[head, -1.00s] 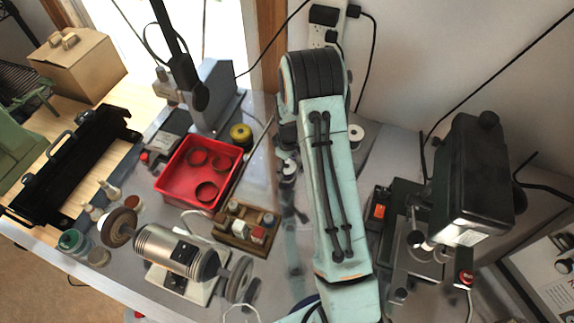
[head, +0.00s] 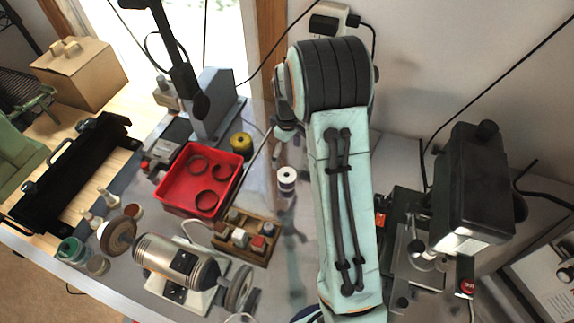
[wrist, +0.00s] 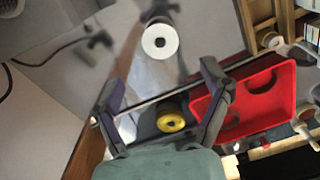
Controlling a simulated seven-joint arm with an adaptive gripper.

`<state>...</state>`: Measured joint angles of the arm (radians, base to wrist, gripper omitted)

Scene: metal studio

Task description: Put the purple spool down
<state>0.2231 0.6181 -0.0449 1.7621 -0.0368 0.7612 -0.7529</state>
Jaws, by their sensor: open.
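The purple spool (head: 287,177) stands on the grey bench, left of my arm in the head view. Its white top faces up and little of its purple winding shows. In the wrist view the spool (wrist: 160,40) lies ahead of the fingertips, roughly centred between them, with no finger touching it. My gripper (wrist: 160,86) is open and empty, its two dark fingers spread wide. In the head view my gripper is mostly hidden behind my arm.
A yellow spool (head: 241,143) stands beside a red tray (head: 166,203) holding several dark rings. A wooden block holder (head: 245,248) and a bench grinder (head: 175,262) sit nearer the front. A dark machine (head: 468,190) stands at right. Bench around the spool is fairly clear.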

